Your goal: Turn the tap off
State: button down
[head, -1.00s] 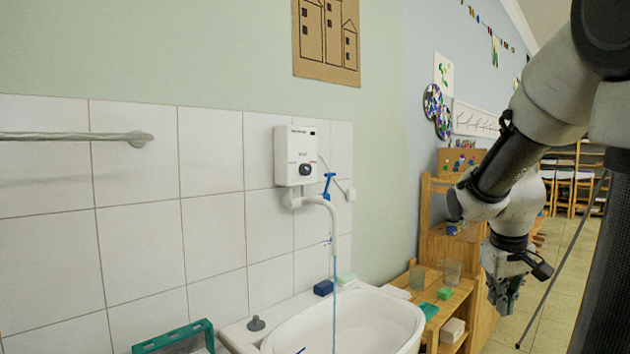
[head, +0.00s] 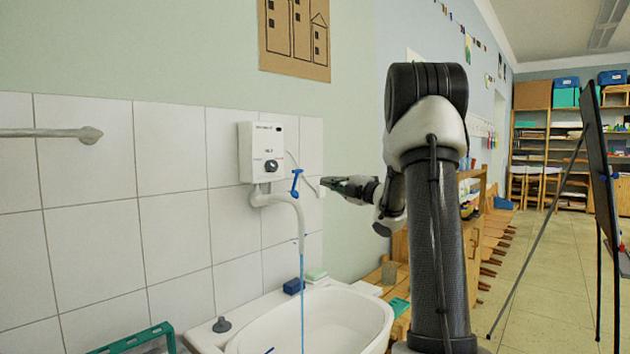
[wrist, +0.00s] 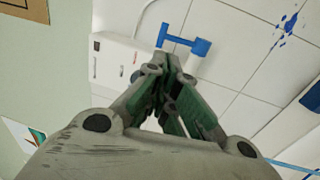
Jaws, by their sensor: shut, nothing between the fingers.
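The tap has a grey-white curved spout (head: 286,199) below a white wall-mounted heater box (head: 262,153). A blue lever handle (head: 296,182) stands up from the spout, and it also shows in the wrist view (wrist: 184,41) just beyond my fingertips. A thin blue stream of water (head: 302,290) runs from the spout down into the white basin (head: 345,308). My gripper (head: 327,183) is to the right of the handle, pointing at it, with a small apparent gap. In the wrist view the fingers (wrist: 165,72) are shut and empty.
A green rack (head: 140,339) is at the lower left. A wooden shelf (head: 398,300) stands to the right of the basin. Tiled wall lies close behind the tap.

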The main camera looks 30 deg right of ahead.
aim_at(296, 172)
jog(key=x, duration=1.2)
jog(key=shift+w, duration=0.25)
jog(key=shift+w+r, duration=0.1)
jog(key=shift+w, duration=0.05)
jog(key=shift+w+a+r, duration=0.15)
jog(key=shift+w+r, duration=0.05)
jog(key=shift+r, duration=0.05)
jog(key=w, duration=0.1)
jog(key=w+a+r+g, duration=0.1)
jog(key=shift+w+r, duration=0.1)
jog(key=shift+w, duration=0.25)
jog(key=shift+r, duration=0.1)
jog(key=shift+s, duration=0.1)
